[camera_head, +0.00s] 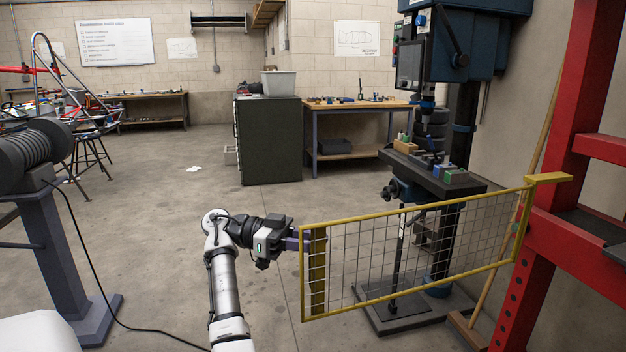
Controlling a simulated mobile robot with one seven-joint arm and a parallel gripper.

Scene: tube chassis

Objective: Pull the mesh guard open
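The mesh guard (411,206) is a yellow frame with wire mesh, on the right half of the view. Its right end meets a yellow bracket (549,178) at the red upright. A wider yellow vertical strip (318,270) stands just inside its left edge. My gripper (304,244) comes from the left, with its fingers at the upper left edge of the guard by this strip. The fingertips are small and partly hidden by the frame. I cannot tell whether they touch or hold it.
A drill press (436,175) stands behind the guard, on a base on the floor. A red steel frame (555,190) is at the right, with a wooden pole (535,170) leaning nearby. A grey post with a motor (55,220) stands at the left.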

